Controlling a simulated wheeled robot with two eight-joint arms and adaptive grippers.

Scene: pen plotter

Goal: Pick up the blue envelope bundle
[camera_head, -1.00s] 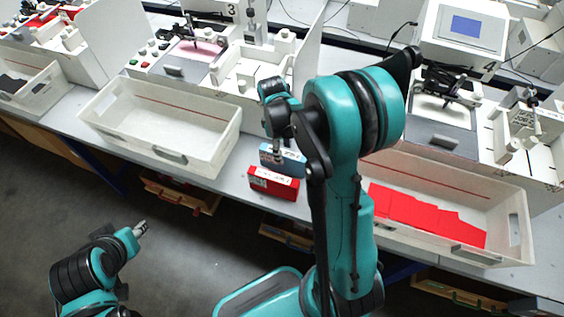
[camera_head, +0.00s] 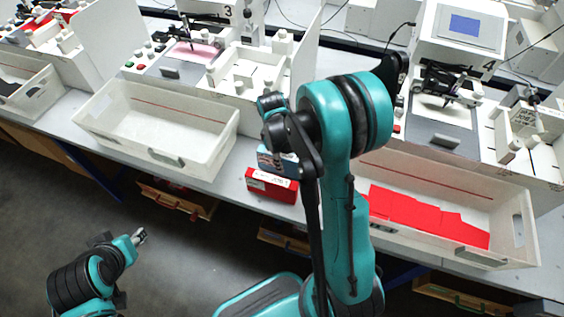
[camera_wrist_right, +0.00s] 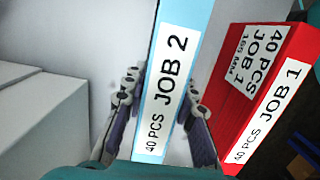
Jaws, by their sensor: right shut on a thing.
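The blue envelope bundle (camera_head: 268,159) stands on the grey table just behind the red bundle, partly hidden by my right arm in the head view. In the right wrist view the blue bundle (camera_wrist_right: 183,38) carries a white label reading "40 PCS JOB 2". My right gripper (camera_wrist_right: 165,97) has one finger on each side of it and is shut on it. I cannot tell whether the bundle is clear of the table. My left gripper (camera_head: 139,237) is low at the left over the floor, away from the table, and looks empty; its opening is too small to judge.
The red bundle (camera_head: 268,187), labelled "JOB 1", is close beside the blue one. A white empty bin (camera_head: 215,160) is to the left; another bin (camera_head: 510,255) with red envelopes (camera_head: 415,215) is to the right. Plotters stand behind.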

